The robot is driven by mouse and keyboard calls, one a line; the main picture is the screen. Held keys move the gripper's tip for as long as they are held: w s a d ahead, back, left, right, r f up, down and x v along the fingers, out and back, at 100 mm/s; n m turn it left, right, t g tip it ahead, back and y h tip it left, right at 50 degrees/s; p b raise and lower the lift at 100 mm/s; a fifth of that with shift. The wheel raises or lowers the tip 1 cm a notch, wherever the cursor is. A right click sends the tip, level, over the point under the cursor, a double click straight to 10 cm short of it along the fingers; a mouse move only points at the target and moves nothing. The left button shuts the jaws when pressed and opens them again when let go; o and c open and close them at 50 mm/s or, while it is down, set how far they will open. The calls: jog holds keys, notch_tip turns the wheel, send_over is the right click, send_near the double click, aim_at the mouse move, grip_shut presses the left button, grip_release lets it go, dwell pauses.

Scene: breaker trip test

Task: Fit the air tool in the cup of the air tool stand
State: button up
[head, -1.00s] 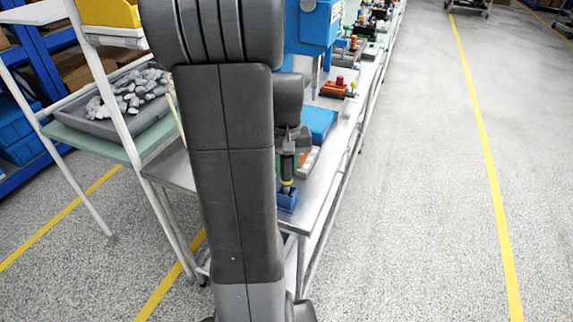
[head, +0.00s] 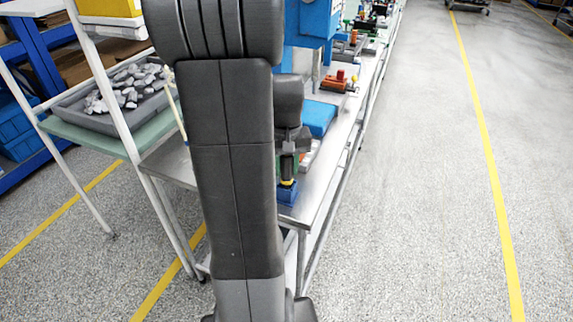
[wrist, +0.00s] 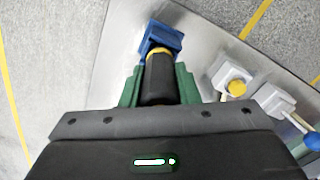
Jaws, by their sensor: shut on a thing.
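The air tool (wrist: 158,80) is a dark cylinder with a yellow band near its lower end. My gripper (wrist: 158,88) is shut on it, with green fingers on either side. In the head view the tool (head: 288,167) stands about upright under my gripper (head: 289,158). The blue air tool stand (head: 287,196) is directly below, near the table's front end. In the wrist view the stand (wrist: 164,34) shows just beyond the yellow band. The tool's lower end meets or overlaps the stand's top; the cup's inside is hidden, so I cannot tell how deep it sits.
The metal table (head: 318,185) carries a blue box (head: 319,116) and other fixtures behind the stand. Two pale fixtures, one with a yellow knob (wrist: 236,88), lie right of the tool in the wrist view. A rack with a grey tray (head: 95,122) stands left. The right floor is clear.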

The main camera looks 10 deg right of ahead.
jog(key=o, duration=1)
jog(key=shift+o, duration=0.2)
notch_tip(320, 180, up, 14)
jog(key=shift+f, duration=0.1)
notch_tip(320, 180, down, 14)
jog(key=shift+r, duration=0.4)
jog(key=shift+f, duration=0.15)
